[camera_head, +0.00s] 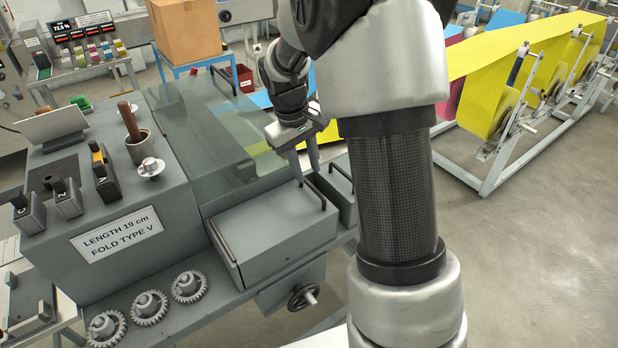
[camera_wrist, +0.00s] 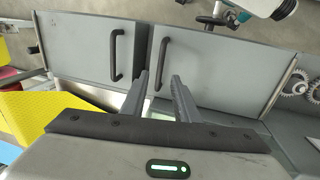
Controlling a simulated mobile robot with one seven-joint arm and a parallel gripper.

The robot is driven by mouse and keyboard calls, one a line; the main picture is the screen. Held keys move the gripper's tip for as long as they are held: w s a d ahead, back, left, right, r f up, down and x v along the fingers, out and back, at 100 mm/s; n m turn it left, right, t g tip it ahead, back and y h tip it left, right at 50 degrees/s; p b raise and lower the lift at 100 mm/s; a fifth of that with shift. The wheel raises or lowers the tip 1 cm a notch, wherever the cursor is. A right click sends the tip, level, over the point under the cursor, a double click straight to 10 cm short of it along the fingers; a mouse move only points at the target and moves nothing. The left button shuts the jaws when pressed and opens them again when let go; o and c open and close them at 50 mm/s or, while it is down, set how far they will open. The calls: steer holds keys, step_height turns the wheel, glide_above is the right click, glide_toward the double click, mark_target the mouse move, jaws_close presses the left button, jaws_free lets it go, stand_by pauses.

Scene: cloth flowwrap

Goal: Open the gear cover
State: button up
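A grey, box-like cover (camera_head: 275,225) beside the gears appears closed, and I take it as the gear cover. It is the right-hand panel (camera_wrist: 210,70) in the wrist view. Its black bar handle (camera_head: 311,187) is near the edge by my gripper; the handle also shows in the wrist view (camera_wrist: 163,55). My gripper (camera_head: 308,172) is open, its fingers pointing down at this handle. In the wrist view the fingertips (camera_wrist: 159,78) appear on either side of the handle's near end. I cannot tell whether they touch it. The gears under the cover are hidden.
A second grey panel (camera_wrist: 80,50) with its own black handle (camera_wrist: 115,55) adjoins the cover. Toothed gears (camera_head: 149,307) sit on the machine's front ledge. A glass panel (camera_head: 200,130) lies behind, and a handwheel (camera_head: 302,297) below. Yellow cloth (camera_head: 490,95) runs at right.

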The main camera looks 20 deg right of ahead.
mark_target(311, 185)
steer(key=shift+w+d+f, duration=0.1)
steer(key=shift+d+f, duration=0.15)
steer(key=shift+f, duration=0.8)
steer(key=shift+d+f, duration=0.2)
steer(key=shift+f, duration=0.85)
steer(key=shift+c, duration=0.4)
jaws_close()
